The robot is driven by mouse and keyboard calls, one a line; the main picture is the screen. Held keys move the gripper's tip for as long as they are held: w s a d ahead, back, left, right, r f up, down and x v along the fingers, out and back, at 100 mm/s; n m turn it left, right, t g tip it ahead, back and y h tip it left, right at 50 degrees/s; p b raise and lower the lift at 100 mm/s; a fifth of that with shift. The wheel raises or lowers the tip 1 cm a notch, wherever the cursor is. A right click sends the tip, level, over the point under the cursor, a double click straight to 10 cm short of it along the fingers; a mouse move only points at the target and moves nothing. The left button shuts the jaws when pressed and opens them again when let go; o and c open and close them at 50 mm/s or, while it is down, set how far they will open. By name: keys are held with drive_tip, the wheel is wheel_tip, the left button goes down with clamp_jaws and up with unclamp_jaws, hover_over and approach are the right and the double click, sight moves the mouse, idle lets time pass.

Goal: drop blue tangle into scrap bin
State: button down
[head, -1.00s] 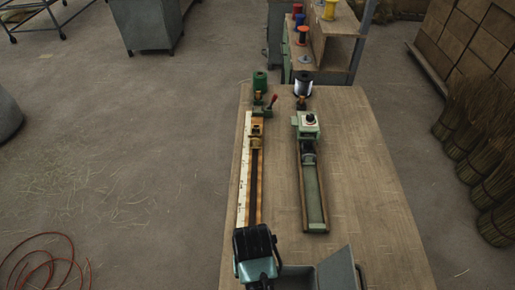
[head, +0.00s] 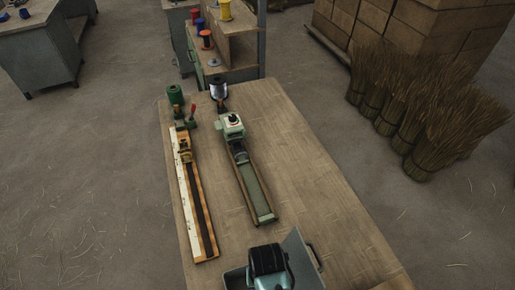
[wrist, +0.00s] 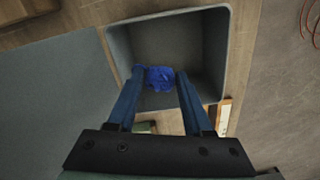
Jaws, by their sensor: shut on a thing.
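The blue tangle (wrist: 159,78) is a small bright blue clump between the tips of my gripper (wrist: 160,74) in the wrist view. My gripper is shut on it. The grey, square-mouthed scrap bin (wrist: 217,50) is below and around the fingertips in that view, its open mouth facing the camera. The tangle appears over the bin's opening; its exact height above the bottom cannot be told. In the head view, my dark wrist (head: 268,262) is at the bottom, beside grey bin walls (head: 303,262); fingers and tangle are hidden there.
The wooden bench (head: 310,180) holds a long slide with a white scale (head: 184,190) and a green winding fixture (head: 250,180). Spools (head: 205,38) stand on a shelf behind. Broom bundles (head: 420,125) stand at right. The bench's right side is clear.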

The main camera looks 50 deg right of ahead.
drive_tip(key=shift+f+b, duration=0.5)
drive_tip(key=shift+f, duration=0.4)
drive_tip(key=shift+r, duration=0.1)
drive_tip(key=shift+c, duration=1.1)
unclamp_jaws()
drive_tip(key=shift+r, duration=0.1)
wheel_tip(320, 180, up, 13)
drive_tip(key=b, duration=0.1)
